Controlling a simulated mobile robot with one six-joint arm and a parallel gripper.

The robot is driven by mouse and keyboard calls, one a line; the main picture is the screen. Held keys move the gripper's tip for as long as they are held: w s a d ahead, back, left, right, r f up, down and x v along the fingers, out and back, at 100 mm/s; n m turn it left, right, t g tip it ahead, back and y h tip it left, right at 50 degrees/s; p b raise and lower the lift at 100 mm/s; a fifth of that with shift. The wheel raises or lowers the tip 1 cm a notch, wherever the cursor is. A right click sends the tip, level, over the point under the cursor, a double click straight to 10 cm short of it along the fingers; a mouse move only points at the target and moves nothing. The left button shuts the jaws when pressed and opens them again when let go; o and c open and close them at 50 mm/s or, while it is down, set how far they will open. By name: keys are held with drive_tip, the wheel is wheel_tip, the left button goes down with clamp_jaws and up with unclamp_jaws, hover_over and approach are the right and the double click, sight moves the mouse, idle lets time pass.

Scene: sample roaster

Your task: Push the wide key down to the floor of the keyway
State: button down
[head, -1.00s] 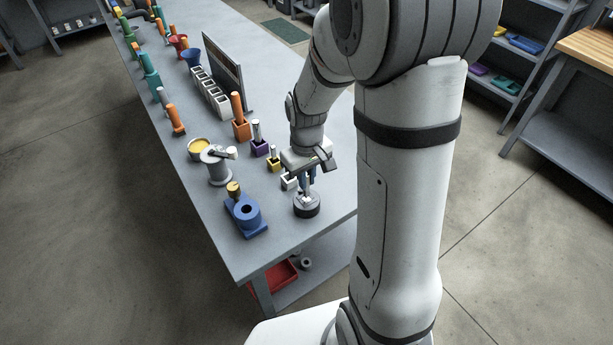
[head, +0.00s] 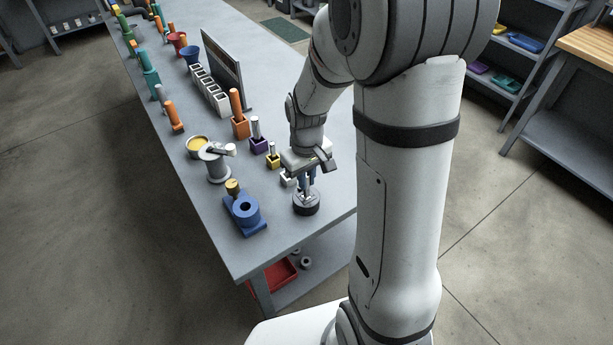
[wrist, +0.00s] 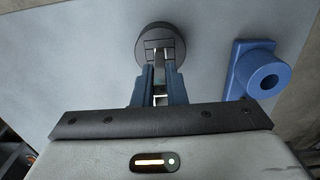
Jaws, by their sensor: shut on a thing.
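A dark round block (head: 306,208) stands on the bench near its front right corner. It also shows in the wrist view (wrist: 142,55), with a pale slot-like area on top. My gripper (head: 307,188) points down over this block. In the wrist view its two blue fingers (wrist: 160,76) are shut on a narrow grey metal piece, which I take for the wide key (wrist: 160,80). The key's lower end reaches the top of the block. The fingers partly hide the key and the slot, so I cannot tell how deep it sits.
A blue fixture with a round bore (head: 246,213) stands left of the block; the wrist view shows it at right. The bench edge is close in front.

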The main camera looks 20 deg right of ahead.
drive_tip(key=shift+f+b, duration=1.15)
drive_tip(key=shift+f, duration=0.35)
drive_tip(key=c, duration=1.4)
unclamp_jaws()
drive_tip(key=shift+r, duration=3.9)
drive_tip(key=shift+s+r, duration=0.2)
drive_tip(key=shift+r, duration=0.05)
drive_tip(key=s+r+m+t, duration=0.1)
drive_tip(key=s+r, duration=0.1)
drive_tip(key=s, duration=0.2)
drive_tip(key=s+r+m, duration=0.1)
drive_tip(key=s+r, duration=0.1)
drive_tip(key=s, duration=0.3)
drive_tip(key=s+r+m+t, duration=0.1)
drive_tip(key=s+r, duration=0.2)
drive_tip(key=s, duration=0.1)
drive_tip(key=shift+s+d+m+t, duration=0.1)
drive_tip(key=shift+s+m+t, duration=0.2)
drive_tip(key=shift+m, duration=0.1)
